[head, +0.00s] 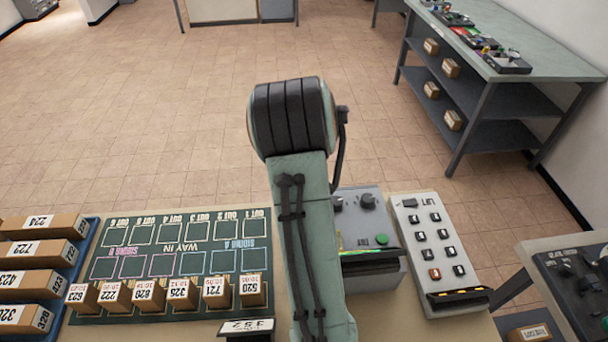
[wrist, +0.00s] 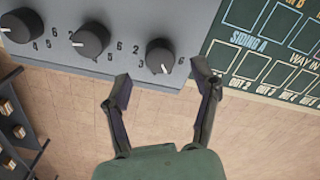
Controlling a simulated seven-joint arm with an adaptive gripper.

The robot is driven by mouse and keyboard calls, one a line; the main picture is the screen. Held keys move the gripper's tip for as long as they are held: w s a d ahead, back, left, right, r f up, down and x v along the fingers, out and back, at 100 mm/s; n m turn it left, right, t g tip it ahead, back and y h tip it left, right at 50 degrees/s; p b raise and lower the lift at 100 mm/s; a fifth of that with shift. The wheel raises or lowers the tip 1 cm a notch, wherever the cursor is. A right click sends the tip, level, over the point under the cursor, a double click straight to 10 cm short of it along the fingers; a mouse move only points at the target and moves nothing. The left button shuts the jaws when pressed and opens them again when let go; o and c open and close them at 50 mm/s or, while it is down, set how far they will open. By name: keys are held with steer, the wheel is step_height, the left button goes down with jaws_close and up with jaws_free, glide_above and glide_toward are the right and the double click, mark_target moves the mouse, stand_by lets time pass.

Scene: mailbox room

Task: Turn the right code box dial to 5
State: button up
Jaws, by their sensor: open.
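The code box (wrist: 120,20) is grey and fills the top left of the wrist view. It bears a row of black round dials with white pointer marks and printed numbers. The right dial (wrist: 160,56) has its white mark toward the lower edge; the number under the mark is hard to read. My gripper (wrist: 162,72) is open, with a finger to each side below this dial; I cannot tell whether either touches it. The middle dial (wrist: 90,40) and left dial (wrist: 20,25) are farther left. In the head view my arm hides the gripper and part of the code box (head: 362,222).
A green siding board (head: 180,262) with several small boxes lies beside the code box. A grey keypad panel (head: 436,252) stands on its other side. Larger boxes sit in a blue rack (head: 90,245) at far left. A shelf table (head: 530,66) stands at back right.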

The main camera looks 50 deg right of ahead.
step_height(320, 180, up, 8)
steer(key=shift+r, duration=0.2)
stand_by(0.5)
steer(key=w+a+r+n+t, duration=0.1)
steer(key=w+a+r+n, duration=0.1)
steer(key=a+r, duration=0.35)
steer(key=w+a+r+n+t, duration=0.1)
steer(key=w+a+r+n, duration=0.15)
steer(key=a, duration=0.55)
steer(key=s+a+r+n+y, duration=0.1)
steer(key=s+a, duration=0.3)
steer(key=a, duration=0.2)
steer(key=s+a+r+n, duration=0.1)
steer(key=s+a, duration=0.2)
steer(key=a, duration=0.3)
steer(key=s+a+f+m+g, duration=0.1)
steer(key=s+a+f, duration=0.1)
steer(key=s, duration=0.4)
steer(key=s+a+f+m+g, duration=0.1)
steer(key=s+a+f, duration=0.1)
steer(key=s+f, duration=0.3)
steer(key=shift+s+f, duration=0.25)
steer(key=shift+s, duration=0.4)
